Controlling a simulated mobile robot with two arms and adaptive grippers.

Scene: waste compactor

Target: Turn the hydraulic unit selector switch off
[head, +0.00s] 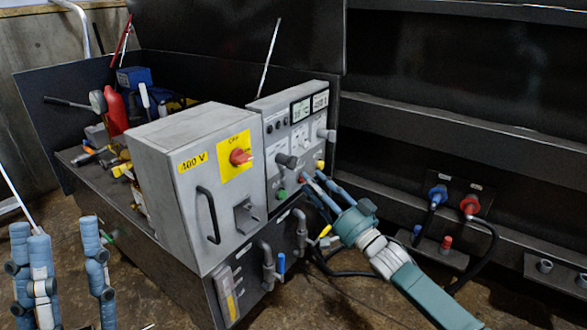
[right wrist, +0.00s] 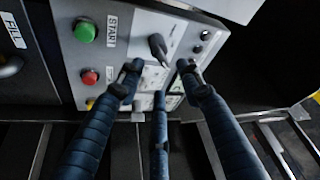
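The grey control panel (head: 262,135) stands behind the grey 400 V box. A dark selector knob (head: 287,161) sticks out above the green button; it also shows in the right wrist view (right wrist: 157,45). I cannot read its label, so I cannot confirm it is the hydraulic unit switch. My right gripper (head: 318,182) is in front of the panel's lower part. In the right wrist view its fingers (right wrist: 160,70) are spread, with the knob beyond the tips, apparently untouched and not between closed fingers. My left gripper (head: 64,235) is open and empty at lower left.
A red rotary switch (head: 240,156) sits on a yellow plate on the 400 V box, above a black handle (head: 208,216). The green START button (right wrist: 85,31) and red button (right wrist: 89,77) are near my right fingers. Pipes (head: 268,265) and cables run below.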

